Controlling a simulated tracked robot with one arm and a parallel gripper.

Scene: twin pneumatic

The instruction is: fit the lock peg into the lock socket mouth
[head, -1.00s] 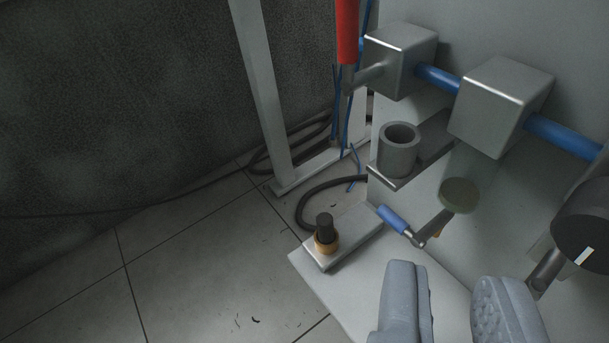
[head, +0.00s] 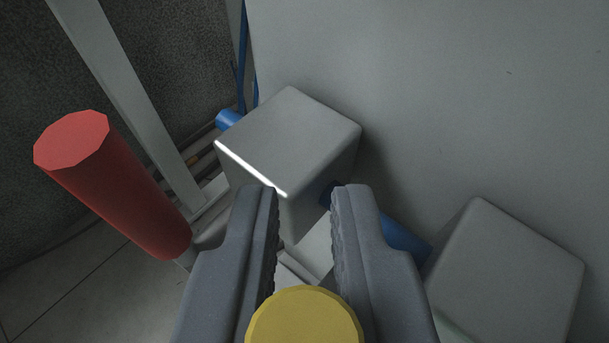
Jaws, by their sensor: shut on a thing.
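My gripper (head: 305,190) fills the lower middle, its two grey ridged fingers apart at the tips. It is shut on a yellow round-ended piece (head: 305,318) low between the fingers, seen end-on. I cannot tell whether this piece is the lock peg; its far part is hidden. The fingertips appear in front of a grey metal block (head: 290,140), and I cannot tell whether they touch it. No open socket mouth shows clearly. Part of a pale ledge (head: 310,252) shows between the fingers.
A red cylindrical handle (head: 115,185) stands at the left. A second grey block (head: 505,280) is at the lower right, with a blue pipe (head: 402,238) beside it. A pale upright post (head: 125,95) rises behind the red handle. A plain grey wall panel (head: 450,90) fills the upper right.

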